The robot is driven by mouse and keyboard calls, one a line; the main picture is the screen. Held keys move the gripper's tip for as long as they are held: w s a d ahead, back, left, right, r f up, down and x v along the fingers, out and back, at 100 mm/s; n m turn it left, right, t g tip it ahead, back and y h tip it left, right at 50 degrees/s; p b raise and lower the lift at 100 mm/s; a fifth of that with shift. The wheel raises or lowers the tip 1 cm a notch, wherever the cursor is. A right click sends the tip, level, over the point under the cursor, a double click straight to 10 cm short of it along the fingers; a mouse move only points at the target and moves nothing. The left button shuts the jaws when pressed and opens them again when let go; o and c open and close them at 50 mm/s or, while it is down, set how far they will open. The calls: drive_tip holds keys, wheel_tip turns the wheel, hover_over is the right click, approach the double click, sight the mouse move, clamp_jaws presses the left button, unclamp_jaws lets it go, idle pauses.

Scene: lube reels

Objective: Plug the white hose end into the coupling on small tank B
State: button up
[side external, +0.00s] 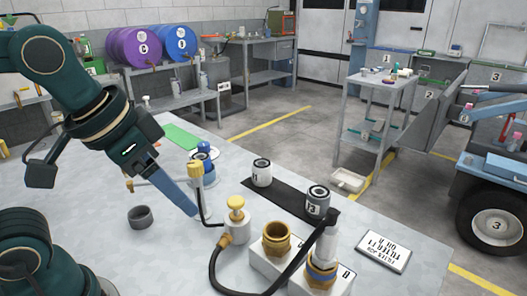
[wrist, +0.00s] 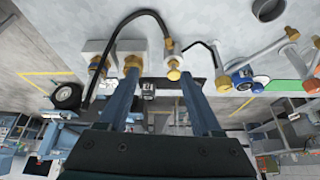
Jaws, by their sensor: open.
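My gripper (side external: 193,211) is open, its blue fingers pointing down over the grey table, left of the yellow-knobbed pump. In the wrist view the fingers (wrist: 160,76) are spread, with nothing held between them. The white hose end (side external: 328,241) stands upright at a blue-ringed brass coupling (side external: 321,273) on the front right white tank. I cannot tell whether it is seated. The black hose (side external: 214,262) loops from the pump's brass fitting toward it. A second white tank (side external: 268,258) beside it has an open brass coupling (side external: 277,238). A partly hidden letter shows on the right tank, possibly B.
A pump with a yellow knob (side external: 236,204) stands right of my gripper. Cans 1 (side external: 262,174) and 3 (side external: 317,202) sit on a black strip. A dark ring (side external: 140,217) lies left. A sign (side external: 383,252) lies at right.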

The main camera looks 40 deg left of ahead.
drive_tip(key=shift+n, duration=0.6)
drive_tip(key=s+f, duration=0.1)
drive_tip(key=s+a+f, duration=0.1)
drive_tip(key=f, duration=0.1)
drive_tip(key=shift+s+a, duration=0.2)
drive_tip(key=shift+s, duration=0.2)
